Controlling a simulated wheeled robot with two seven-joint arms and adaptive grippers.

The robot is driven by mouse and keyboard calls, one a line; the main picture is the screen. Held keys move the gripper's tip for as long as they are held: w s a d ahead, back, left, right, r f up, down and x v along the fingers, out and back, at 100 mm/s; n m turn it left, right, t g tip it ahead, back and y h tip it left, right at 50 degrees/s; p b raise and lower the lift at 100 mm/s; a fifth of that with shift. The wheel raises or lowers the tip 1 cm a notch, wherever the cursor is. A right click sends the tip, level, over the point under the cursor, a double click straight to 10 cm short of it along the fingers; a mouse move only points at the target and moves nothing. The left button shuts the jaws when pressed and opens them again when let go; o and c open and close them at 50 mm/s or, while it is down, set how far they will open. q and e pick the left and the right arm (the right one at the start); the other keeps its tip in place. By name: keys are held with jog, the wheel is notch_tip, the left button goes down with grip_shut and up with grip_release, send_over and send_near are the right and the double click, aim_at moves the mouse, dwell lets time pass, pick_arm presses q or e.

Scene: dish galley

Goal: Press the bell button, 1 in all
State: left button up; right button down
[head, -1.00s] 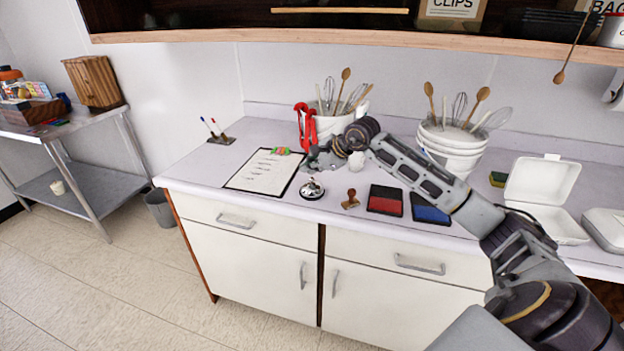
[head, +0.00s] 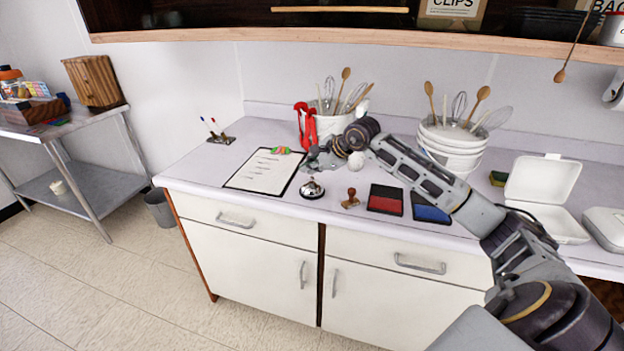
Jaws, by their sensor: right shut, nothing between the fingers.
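The silver call bell (head: 312,189) stands on a dark base on the counter, to the right of the clipboard. Its button is a small knob at the top of the dome. My right gripper (head: 311,168) is shut and empty, with its fingertips just above and behind the bell in the picture. A small gap seems to show between the fingertips and the button, but I cannot tell for sure whether they touch. My left gripper is not in view.
A clipboard (head: 265,171) lies left of the bell. A wooden stamp (head: 351,198), a red ink pad (head: 385,199) and a blue ink pad (head: 430,208) lie to its right. The counter's front edge is close.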

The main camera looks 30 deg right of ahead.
jog(key=shift+f+b, duration=0.7)
jog(key=shift+f, duration=0.1)
dwell(1.4)
jog(key=shift+r, duration=0.15)
jog(key=shift+r+p, duration=0.5)
jog(key=shift+r, duration=0.3)
jog(key=shift+r, duration=0.1)
jog(key=shift+r+p, duration=1.4)
jog(key=shift+r, duration=1)
